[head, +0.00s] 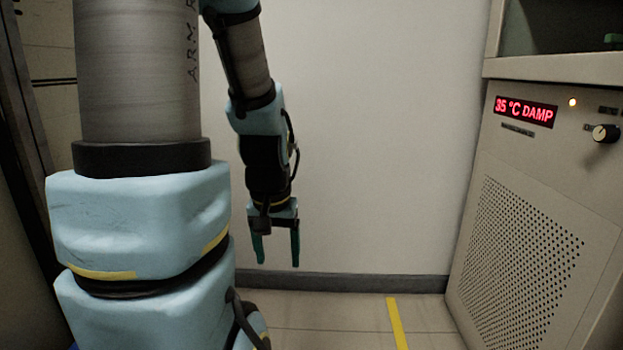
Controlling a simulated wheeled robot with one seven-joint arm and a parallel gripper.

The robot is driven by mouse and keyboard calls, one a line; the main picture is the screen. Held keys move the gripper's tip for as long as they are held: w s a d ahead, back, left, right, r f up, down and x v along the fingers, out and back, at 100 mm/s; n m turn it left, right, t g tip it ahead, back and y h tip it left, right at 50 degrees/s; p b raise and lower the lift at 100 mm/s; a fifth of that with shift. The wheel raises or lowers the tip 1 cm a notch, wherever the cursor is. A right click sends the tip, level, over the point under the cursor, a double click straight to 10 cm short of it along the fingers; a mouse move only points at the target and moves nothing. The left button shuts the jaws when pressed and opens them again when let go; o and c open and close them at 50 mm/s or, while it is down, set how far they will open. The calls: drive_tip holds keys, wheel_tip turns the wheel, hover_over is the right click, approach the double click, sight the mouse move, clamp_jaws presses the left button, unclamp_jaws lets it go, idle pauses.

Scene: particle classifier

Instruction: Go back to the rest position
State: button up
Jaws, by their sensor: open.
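My gripper (276,255) hangs from my arm near the middle of the head view, pointing down. Its two dark teal fingers are apart, with nothing between them. It is in front of the pale wall, above the floor, and touches nothing that I can see. My own light blue and grey arm links fill the left side of the view and hide what is behind them.
A beige cabinet (520,190) stands at the right, with a perforated panel (520,262), a knob (606,133) and a red display (526,111) reading "35 °C DAMP". The tiled floor (345,312) is clear around a yellow stripe (397,322). A plain wall (375,140) closes the back.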

wheel_tip(320, 180, up, 32)
drive_tip(key=p, duration=3.2)
drive_tip(key=shift+s, duration=0.4)
drive_tip(key=shift+a, duration=0.1)
